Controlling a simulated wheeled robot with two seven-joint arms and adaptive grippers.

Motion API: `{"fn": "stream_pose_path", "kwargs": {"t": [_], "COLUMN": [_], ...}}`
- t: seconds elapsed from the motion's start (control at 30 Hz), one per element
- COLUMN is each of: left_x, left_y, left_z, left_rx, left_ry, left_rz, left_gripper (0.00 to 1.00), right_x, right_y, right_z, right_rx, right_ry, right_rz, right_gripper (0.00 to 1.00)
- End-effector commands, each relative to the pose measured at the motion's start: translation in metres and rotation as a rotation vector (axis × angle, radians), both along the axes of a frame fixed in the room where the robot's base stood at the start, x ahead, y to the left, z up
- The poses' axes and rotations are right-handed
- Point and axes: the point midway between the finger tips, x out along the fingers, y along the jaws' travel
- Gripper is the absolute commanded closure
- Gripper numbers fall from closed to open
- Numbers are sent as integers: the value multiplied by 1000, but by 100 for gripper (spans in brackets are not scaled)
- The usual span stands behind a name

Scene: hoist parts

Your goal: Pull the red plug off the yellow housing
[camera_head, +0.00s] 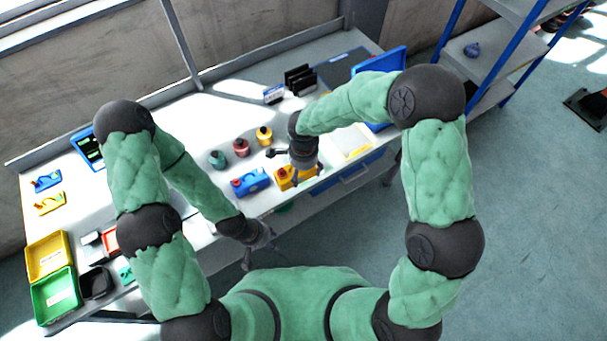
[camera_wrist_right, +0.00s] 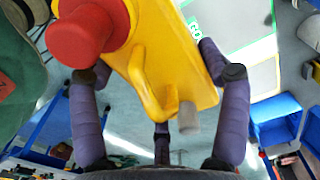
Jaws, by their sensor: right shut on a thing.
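The yellow housing (camera_head: 285,184) is at the front edge of the table in the head view, with the red plug (camera_head: 282,173) at its left end. In the right wrist view the yellow housing (camera_wrist_right: 165,65) fills the middle, and the round red plug (camera_wrist_right: 80,38) sits on it at the upper left. My right gripper (camera_head: 307,178) is shut on the yellow housing, its fingers on either side of it. My left gripper (camera_head: 257,252) hangs in front of the table edge, apart from the housing; its fingers are too small to judge.
A blue housing (camera_head: 250,182) with a red part stands just left of the yellow one. Green, red and yellow pots (camera_head: 241,147) stand behind it. Yellow and green bins (camera_head: 54,297) are at the table's left end. A blue-framed shelf (camera_head: 490,75) stands at the right.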

Motion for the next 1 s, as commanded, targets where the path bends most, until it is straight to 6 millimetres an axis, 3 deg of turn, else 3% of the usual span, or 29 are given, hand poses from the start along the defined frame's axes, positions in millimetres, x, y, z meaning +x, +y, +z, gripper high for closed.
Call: {"fn": "stream_pose_path", "kwargs": {"t": [1.0], "left_x": [0], "left_y": [0], "left_z": [-7], "left_rx": [0], "left_ry": [0], "left_rz": [0], "left_gripper": [60], "right_x": [68], "right_y": [-3], "right_z": [1], "right_rx": [1], "right_ry": [-4], "right_rz": [0], "right_gripper": [80]}}
